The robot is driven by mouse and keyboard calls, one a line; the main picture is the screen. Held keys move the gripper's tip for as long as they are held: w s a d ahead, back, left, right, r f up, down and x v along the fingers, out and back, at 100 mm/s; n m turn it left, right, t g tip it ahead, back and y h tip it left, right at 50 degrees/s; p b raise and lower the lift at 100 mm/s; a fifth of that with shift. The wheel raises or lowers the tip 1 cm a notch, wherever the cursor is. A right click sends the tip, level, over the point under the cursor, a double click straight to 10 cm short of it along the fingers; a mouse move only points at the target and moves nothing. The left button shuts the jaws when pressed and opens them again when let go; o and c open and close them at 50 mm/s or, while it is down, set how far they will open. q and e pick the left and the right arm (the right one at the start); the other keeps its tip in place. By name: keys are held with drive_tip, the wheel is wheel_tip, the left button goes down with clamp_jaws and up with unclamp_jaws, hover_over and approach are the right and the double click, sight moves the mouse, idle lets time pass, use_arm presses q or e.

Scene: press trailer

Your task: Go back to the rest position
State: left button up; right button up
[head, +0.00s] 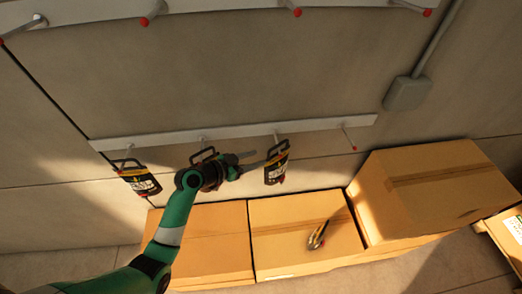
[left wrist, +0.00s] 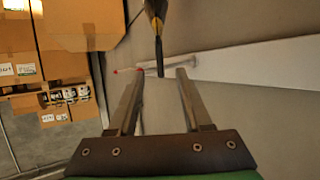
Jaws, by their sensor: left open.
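My left gripper (head: 262,160) is open in front of the lower peg rail on the wall, its fingers pointing right toward a hanging black pack (head: 277,166) with a pale label. In the left wrist view, the two fingers of my left gripper (left wrist: 158,74) stand apart with no object clamped. A narrow dark and orange item (left wrist: 156,18) hangs beyond them, its thin lower end reaching down near the gap between the tips. Whether it touches a finger I cannot tell. My right gripper is in neither view.
The lower rail (head: 235,131) has a bare red-tipped peg (head: 350,140) at right. Another pack (head: 138,181) hangs at left; one behind my gripper is mostly hidden. Cardboard boxes (head: 205,222) stand below; a tool (head: 317,236) lies on the middle box. More pegs (head: 152,13) line the top.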

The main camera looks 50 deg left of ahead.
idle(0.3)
use_arm(q)
drive_tip(key=w+d+r+m+t+h, duration=0.1)
drive_tip(key=w+d+r+m, duration=0.1)
drive_tip(key=w+d+r, duration=0.4)
drive_tip(key=w+d+r+m+t+h, duration=0.1)
drive_tip(key=d+r+m+h, duration=0.1)
drive_tip(key=d+r, duration=0.35)
drive_tip(key=d+r+m+t+h, duration=0.15)
drive_tip(key=d+r, duration=0.25)
drive_tip(key=r, duration=0.7)
drive_tip(key=d+r+m+t, duration=0.2)
drive_tip(key=d+r, duration=0.2)
drive_tip(key=r, duration=0.7)
drive_tip(key=s+d+r+t+h, duration=0.1)
drive_tip(key=s+d+r+t, duration=0.15)
drive_tip(key=r, duration=0.35)
drive_tip(key=s+d+r+t, duration=0.1)
drive_tip(key=s+r, duration=0.2)
drive_tip(key=r, duration=0.3)
drive_tip(key=s+a+r+n+t+y, duration=0.3)
drive_tip(key=s+r+n+t+y, duration=0.1)
drive_tip(key=s+r+n, duration=0.3)
wheel_tip(320, 180, up, 3)
drive_tip(key=s+y, duration=0.1)
drive_tip(key=s, duration=0.1)
drive_tip(key=shift+s+a+f+t, duration=0.2)
drive_tip(key=shift+s+a+t, duration=0.1)
drive_tip(key=shift+a+t, duration=0.1)
